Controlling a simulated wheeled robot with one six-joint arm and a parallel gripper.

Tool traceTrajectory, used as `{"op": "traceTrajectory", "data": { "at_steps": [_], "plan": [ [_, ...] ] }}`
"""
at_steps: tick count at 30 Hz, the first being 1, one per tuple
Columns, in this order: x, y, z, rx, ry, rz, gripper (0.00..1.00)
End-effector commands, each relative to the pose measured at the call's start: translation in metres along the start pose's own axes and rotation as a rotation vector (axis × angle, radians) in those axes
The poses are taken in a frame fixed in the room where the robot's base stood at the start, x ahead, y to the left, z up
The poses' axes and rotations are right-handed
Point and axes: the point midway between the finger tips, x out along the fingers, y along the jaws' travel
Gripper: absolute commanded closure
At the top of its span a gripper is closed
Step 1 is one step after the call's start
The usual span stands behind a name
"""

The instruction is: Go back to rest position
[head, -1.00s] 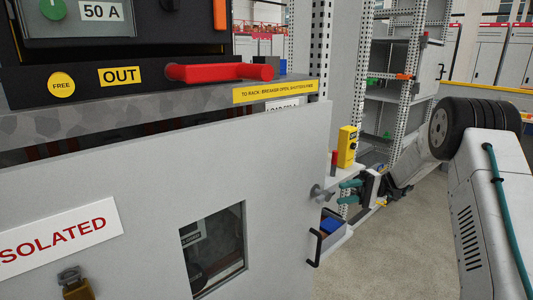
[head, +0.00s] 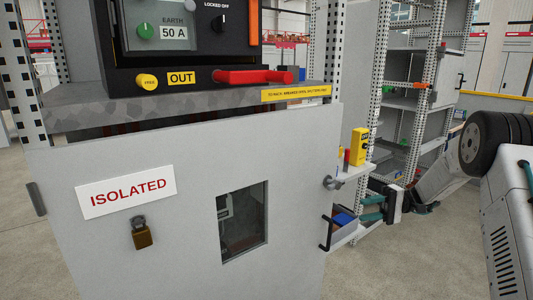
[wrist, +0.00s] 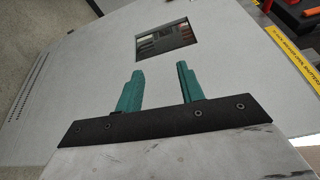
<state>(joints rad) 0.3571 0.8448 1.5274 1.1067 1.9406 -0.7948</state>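My gripper (head: 371,209) is to the right of the grey cabinet door (head: 90,160) in the head view, near the door's handle (head: 332,183) but apart from it. In the wrist view my gripper (wrist: 158,82) shows two green fingers spread apart with nothing between them. The door's front and its small window (wrist: 167,36) lie beyond the fingers. The door looks closed, with an ISOLATED sign (head: 126,191) and a brass padlock (head: 141,237) on it.
A red handle (head: 252,77) sticks out above the door beside the OUT label (head: 181,77). A small shelf with a yellow device (head: 359,146) and a blue-filled bin (head: 343,219) stand behind my gripper. Perforated racks (head: 425,90) are at the back right. Floor is clear at lower right.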

Motion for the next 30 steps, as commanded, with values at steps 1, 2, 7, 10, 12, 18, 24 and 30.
{"op": "traceTrajectory", "data": {
  "at_steps": [1,2,7,10,12,18,24,30],
  "plan": [
    [0.001,0.008,0.003,0.042,-0.002,0.018,0.62],
    [0.002,0.013,0.005,0.065,-0.002,0.030,0.62],
    [0.012,0.034,0.027,0.229,-0.013,0.133,0.62],
    [0.020,0.035,0.042,0.303,-0.023,0.209,0.62],
    [0.025,0.034,0.053,0.345,-0.029,0.263,0.62],
    [0.042,0.022,0.089,0.442,-0.035,0.435,0.62],
    [0.062,-0.002,0.147,0.512,-0.017,0.688,0.62],
    [0.080,-0.024,0.212,0.516,0.036,0.954,0.62]
  ]
}}
